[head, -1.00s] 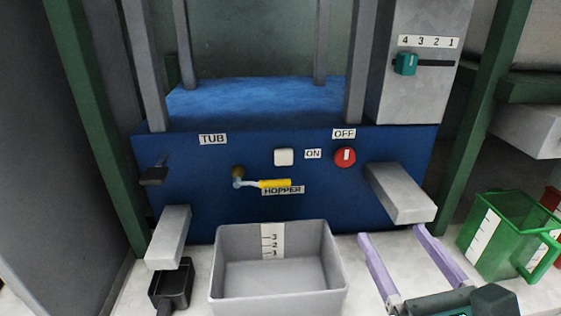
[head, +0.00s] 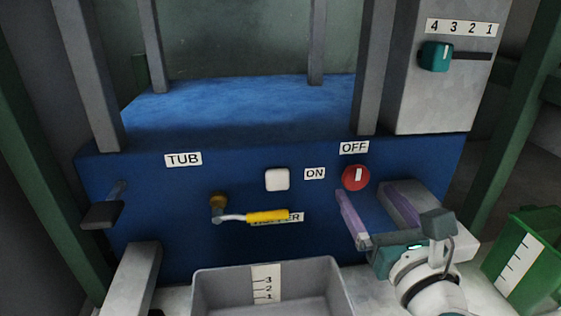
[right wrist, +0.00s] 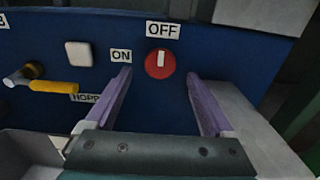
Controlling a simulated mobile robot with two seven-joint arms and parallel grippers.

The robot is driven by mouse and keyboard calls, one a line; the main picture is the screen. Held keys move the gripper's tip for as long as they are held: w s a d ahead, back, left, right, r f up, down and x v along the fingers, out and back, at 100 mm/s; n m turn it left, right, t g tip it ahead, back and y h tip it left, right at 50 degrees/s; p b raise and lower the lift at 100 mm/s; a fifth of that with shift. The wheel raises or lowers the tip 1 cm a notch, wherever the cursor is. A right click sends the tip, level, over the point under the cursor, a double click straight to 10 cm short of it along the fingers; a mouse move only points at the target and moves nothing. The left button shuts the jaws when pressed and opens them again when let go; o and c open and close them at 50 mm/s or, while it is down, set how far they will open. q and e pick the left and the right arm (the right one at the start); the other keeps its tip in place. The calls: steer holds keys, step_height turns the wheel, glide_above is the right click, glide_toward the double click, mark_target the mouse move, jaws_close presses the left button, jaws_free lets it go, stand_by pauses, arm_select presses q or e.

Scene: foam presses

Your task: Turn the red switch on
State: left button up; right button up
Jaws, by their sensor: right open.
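The red switch (head: 355,178) is a round knob with a white bar on the blue panel (head: 180,240). Its white bar stands upright, towards the OFF label (head: 353,147) above it. The ON label (head: 314,173) is to its left. My right gripper (head: 362,190) is open, with its purple fingers pointing at the panel just below the switch in the head view. In the right wrist view the switch (right wrist: 160,63) shows between and beyond the fingertips of the gripper (right wrist: 160,74). I see no contact. My left gripper is not in view.
A white button (head: 277,180) and a yellow-handled lever (head: 268,217) are left of the switch. A grey block juts out at the right, beside my fingers. A grey bin (head: 210,291) stands below, a green jug (head: 528,262) at right. A teal slider (head: 436,56) is above right.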

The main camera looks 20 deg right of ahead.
mark_target(357, 180)
steer(key=x, duration=0.3)
steer(key=shift+w+d+b, duration=0.1)
steer(key=shift+w+b, duration=0.25)
steer(key=shift+w, duration=0.05)
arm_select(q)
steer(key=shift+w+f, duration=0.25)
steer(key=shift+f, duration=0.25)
arm_select(e)
steer(key=shift+s, duration=0.1)
steer(key=shift+s, duration=0.1)
steer(key=shift+c, duration=0.4)
steer(key=c, duration=1.3)
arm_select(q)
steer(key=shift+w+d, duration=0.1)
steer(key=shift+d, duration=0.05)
arm_select(e)
steer(key=shift+o, duration=0.2)
